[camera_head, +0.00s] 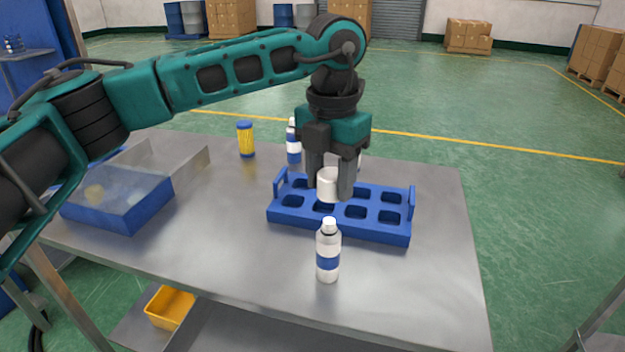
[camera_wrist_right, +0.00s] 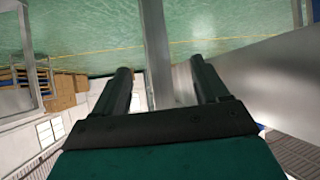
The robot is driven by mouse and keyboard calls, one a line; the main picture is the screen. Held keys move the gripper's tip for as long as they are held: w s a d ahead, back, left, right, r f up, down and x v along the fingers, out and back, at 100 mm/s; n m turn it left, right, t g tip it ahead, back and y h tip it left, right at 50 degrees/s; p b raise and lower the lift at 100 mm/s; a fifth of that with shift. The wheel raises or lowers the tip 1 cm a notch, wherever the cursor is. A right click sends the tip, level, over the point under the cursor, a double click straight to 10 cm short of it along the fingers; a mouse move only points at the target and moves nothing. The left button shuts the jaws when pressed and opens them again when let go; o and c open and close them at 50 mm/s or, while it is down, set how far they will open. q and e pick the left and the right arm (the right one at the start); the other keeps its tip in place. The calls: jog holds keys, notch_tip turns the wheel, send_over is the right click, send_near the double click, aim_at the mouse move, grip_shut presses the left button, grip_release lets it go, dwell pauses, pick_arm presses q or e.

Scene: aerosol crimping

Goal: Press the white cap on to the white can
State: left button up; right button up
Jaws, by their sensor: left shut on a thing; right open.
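A white can with a blue band (camera_head: 328,255) stands upright on the table, in front of the blue rack. A small white top shows on its neck. My left gripper (camera_head: 332,187) points down above the blue rack and is shut on a white cap (camera_head: 328,184). The cap is behind and above the can in the head view, apart from it. My right gripper (camera_wrist_right: 162,80) shows in the right wrist view, with its two fingers apart and nothing between them. It does not show in the head view.
The blue rack (camera_head: 390,232) has several openings. Another white can with a blue band (camera_head: 293,146) and a yellow container with a blue lid (camera_head: 246,139) stand behind. A blue tray with clear walls (camera_head: 118,212) is at left. The table's front right is clear.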

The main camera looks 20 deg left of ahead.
aim_at(328, 221)
pick_arm(q)
jog(key=shift+w+a+r, duration=0.1)
jog(key=shift+w, duration=0.15)
jog(key=shift+s+f+b, duration=0.1)
jog(key=shift+f+b, duration=0.4)
jog(key=shift+f, duration=0.2)
jog(key=shift+f+b, duration=2.1)
jog(key=shift+f, duration=1.05)
jog(key=o, duration=1.5)
jog(key=shift+r, duration=0.1)
